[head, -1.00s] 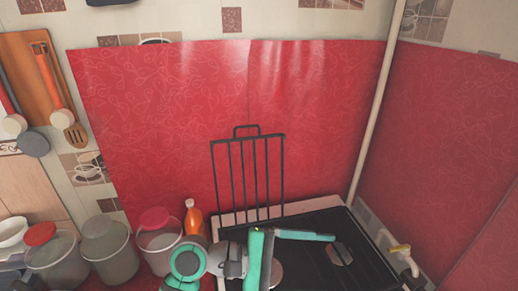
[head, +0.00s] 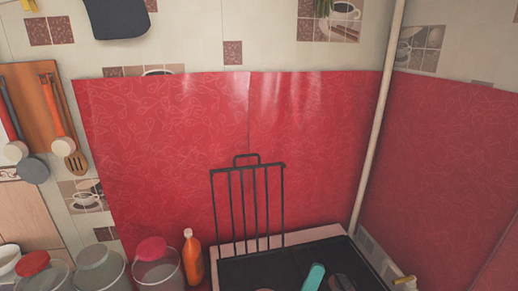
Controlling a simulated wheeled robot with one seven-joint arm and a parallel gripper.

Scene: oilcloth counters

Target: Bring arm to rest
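My arm shows only as a short teal piece (head: 313,277) at the bottom edge of the head view, in front of the dark stove top (head: 262,268). The rest of the arm is below the picture. My gripper's fingers cannot be made out, so I cannot see whether they hold anything.
A black wire rack (head: 247,205) stands upright at the back of the stove. An orange bottle (head: 193,258) and several lidded containers (head: 158,265) stand to its left.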

